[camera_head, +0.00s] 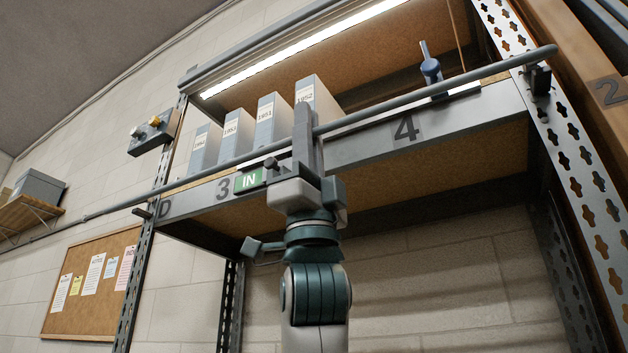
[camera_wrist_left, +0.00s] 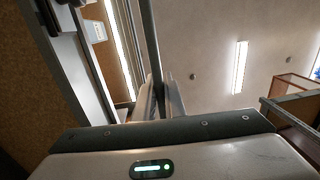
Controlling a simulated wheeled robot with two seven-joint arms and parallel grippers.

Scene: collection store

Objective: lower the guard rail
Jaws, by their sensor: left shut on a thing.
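The guard rail (camera_head: 420,95) is a long grey bar. In the head view it runs across the front of the shelf, sloping from low left to high right, its right end beside the perforated upright. My left gripper (camera_head: 306,135) reaches up from below and is shut on the rail near its middle, close to the green IN label (camera_head: 250,181). In the left wrist view the rail (camera_wrist_left: 150,45) runs down between the two fingers (camera_wrist_left: 158,98), which hide part of it. My right gripper is in neither view.
Labelled grey binders (camera_head: 268,120) stand on the shelf board (camera_head: 365,148) behind the rail. A blue object (camera_head: 431,70) stands farther right. Perforated uprights (camera_head: 570,150) flank the bay.

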